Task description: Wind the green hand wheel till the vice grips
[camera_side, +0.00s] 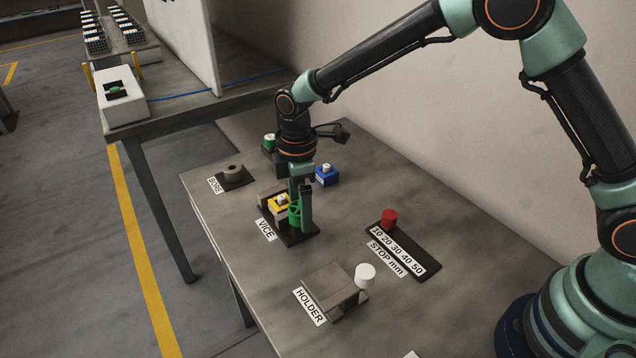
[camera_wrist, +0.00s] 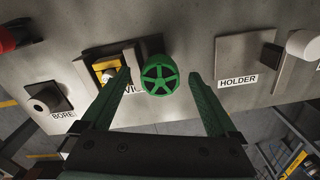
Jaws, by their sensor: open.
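The green hand wheel (camera_wrist: 160,76) is a spoked disc on the end of the vice, facing my camera in the wrist view. In the side view the wheel (camera_side: 294,216) is partly hidden by my gripper (camera_side: 302,222). The vice (camera_side: 266,212), labelled VICE, holds a yellow block (camera_side: 279,203) with a pale top between its jaws; the block also shows in the wrist view (camera_wrist: 106,70). In the wrist view my gripper's fingers (camera_wrist: 159,74) are open, one on each side of the wheel, with gaps on both sides. I cannot tell how tightly the jaws press the block.
The BORE piece (camera_side: 233,174) is at left.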

